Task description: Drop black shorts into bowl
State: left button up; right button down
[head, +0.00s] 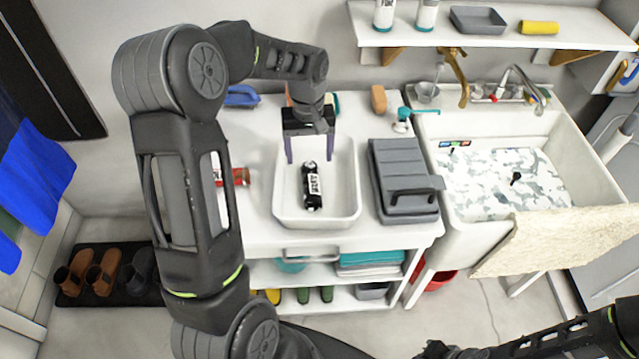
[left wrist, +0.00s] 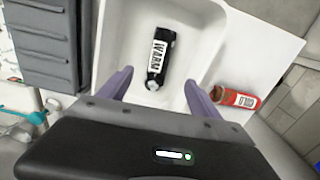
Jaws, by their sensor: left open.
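A white rectangular bowl (head: 343,213) stands on the white counter in the head view, and its wall shows in the left wrist view (left wrist: 203,20). A black rolled item with a white label reading WARM (head: 312,186), perhaps the black shorts, lies in the bowl; it also shows in the left wrist view (left wrist: 161,58). My left gripper (head: 309,160) is open and empty above the bowl, apart from the black item. In the left wrist view its two fingers (left wrist: 154,90) are spread on either side of the item's near end. My right gripper cannot be made out clearly.
A grey lidded box (head: 405,180) stands right of the bowl. A red bottle (left wrist: 237,97) lies beside the bowl. A sink (head: 500,190) is at the right, with a beige cloth or board (head: 560,235) over its front. A shelf (head: 460,38) hangs above.

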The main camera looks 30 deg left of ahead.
pick_arm(q)
jog(key=shift+r, duration=1.65)
